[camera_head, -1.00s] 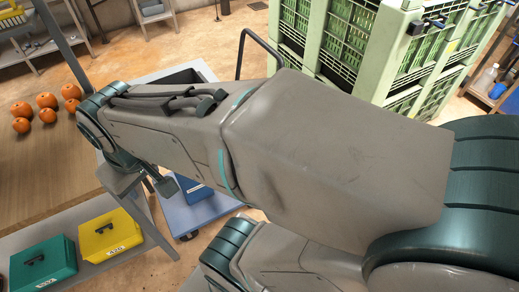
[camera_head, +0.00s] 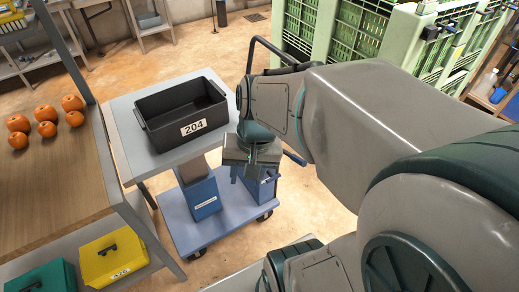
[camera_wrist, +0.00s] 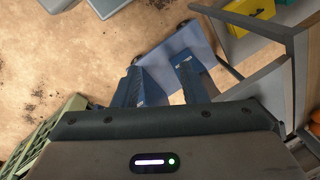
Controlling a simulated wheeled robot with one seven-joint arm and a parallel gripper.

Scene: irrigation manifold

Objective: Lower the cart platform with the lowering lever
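The cart has a grey platform (camera_head: 128,140) raised above a blue base (camera_head: 180,235) on casters. A black crate labelled 204 (camera_head: 183,120) stands on the platform. Two blue blocks (camera_head: 202,197) (camera_head: 262,188) rise from the base; they also show in the wrist view (camera_wrist: 190,75). A dark bent push handle (camera_head: 268,42) stands on the cart's far right side. My gripper (camera_head: 254,175) hangs pointing down at the platform's right side, over the right block. Its fingers are small and hard to make out. I cannot make out the lowering lever.
Tall green bins (camera_head: 350,40) stand behind my arm. Open floor (camera_head: 235,30) lies behind the cart.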

